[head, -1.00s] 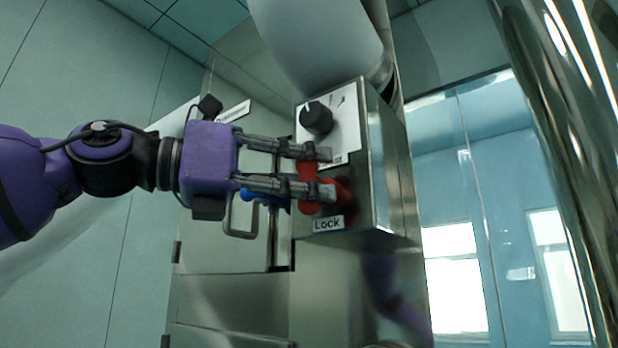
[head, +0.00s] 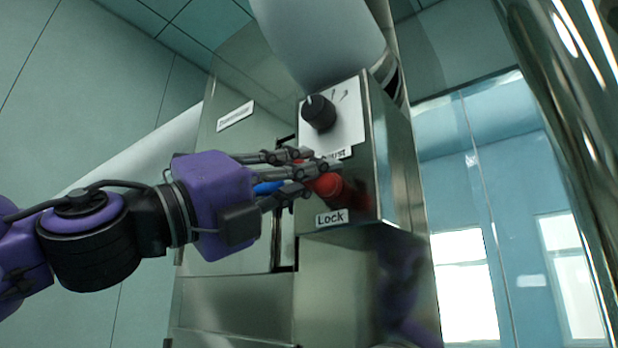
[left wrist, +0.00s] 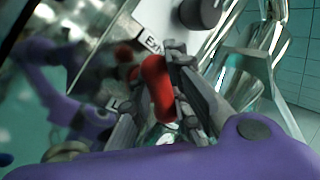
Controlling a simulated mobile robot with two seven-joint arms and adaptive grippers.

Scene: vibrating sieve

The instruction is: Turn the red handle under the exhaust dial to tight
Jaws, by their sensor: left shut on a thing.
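The red handle (head: 327,186) sits on the front of a steel box, below the black exhaust dial (head: 319,113) and above a "Lock" label (head: 331,217). My left gripper (head: 318,172) comes in from the left and is shut on the red handle, its fingers partly covering it. In the left wrist view the red handle (left wrist: 157,88) stands between the fingers, with the dial (left wrist: 200,14) above it. The gripper is rolled relative to the box face. The handle's exact angle is partly hidden by the fingers. My right gripper does not show.
The steel control box (head: 388,165) hangs on a metal cabinet with a labelled panel (head: 235,117). A blue part (head: 268,187) lies behind the gripper fingers. A thick pale pipe (head: 325,40) runs above the box. Glass panels and windows (head: 465,290) are at the right.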

